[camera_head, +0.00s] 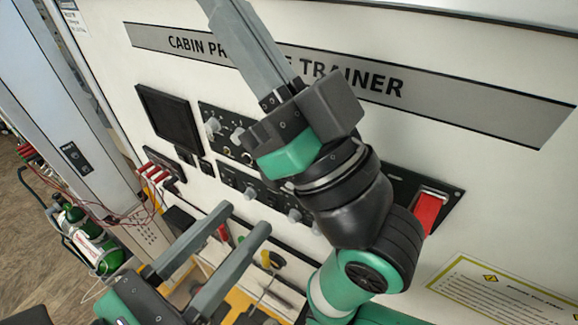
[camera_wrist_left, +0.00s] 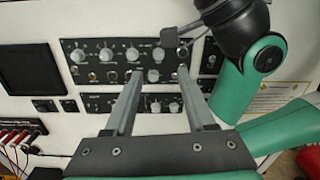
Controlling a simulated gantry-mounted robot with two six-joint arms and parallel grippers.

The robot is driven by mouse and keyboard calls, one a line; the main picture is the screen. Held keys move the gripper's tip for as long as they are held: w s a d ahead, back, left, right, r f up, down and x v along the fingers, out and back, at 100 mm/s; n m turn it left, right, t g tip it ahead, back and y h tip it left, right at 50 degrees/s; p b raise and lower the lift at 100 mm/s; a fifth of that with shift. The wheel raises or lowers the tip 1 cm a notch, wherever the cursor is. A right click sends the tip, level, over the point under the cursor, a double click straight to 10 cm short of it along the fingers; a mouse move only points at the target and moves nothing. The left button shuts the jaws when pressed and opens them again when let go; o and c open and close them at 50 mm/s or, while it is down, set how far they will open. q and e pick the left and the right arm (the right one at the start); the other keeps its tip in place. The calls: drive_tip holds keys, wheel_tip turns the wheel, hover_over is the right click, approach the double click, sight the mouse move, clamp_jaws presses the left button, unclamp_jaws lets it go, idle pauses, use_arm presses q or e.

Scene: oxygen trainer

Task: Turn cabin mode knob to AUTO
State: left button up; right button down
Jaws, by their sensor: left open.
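The black control panel (camera_head: 232,135) on the white trainer carries several grey knobs in rows; it also shows in the left wrist view (camera_wrist_left: 95,72). The labels are too small to read, so I cannot tell which knob is cabin mode. My left gripper (camera_head: 246,217) is open, with its fingers pointing at the lower part of the panel. In the left wrist view its fingertips (camera_wrist_left: 158,72) frame a pale knob (camera_wrist_left: 155,76), with no grip visible. My right gripper (camera_head: 232,25) points up across the title strip; its finger gap is unclear. My right arm hides part of the panel.
A dark screen (camera_head: 170,118) is left of the knobs. A red switch cover (camera_head: 429,209) is right of my right arm. Red connectors with cables (camera_head: 153,172) and green cylinders (camera_head: 95,240) are at left. A yellow-edged notice (camera_head: 500,290) is at lower right.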

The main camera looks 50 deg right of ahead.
use_arm(q)
drive_tip(key=w+d+p, duration=0.1)
drive_tip(key=d+p, duration=0.2)
drive_tip(key=d, duration=0.8)
drive_tip(key=shift+w+d+f, duration=0.2)
drive_tip(key=shift+d+f, duration=0.1)
clamp_jaws()
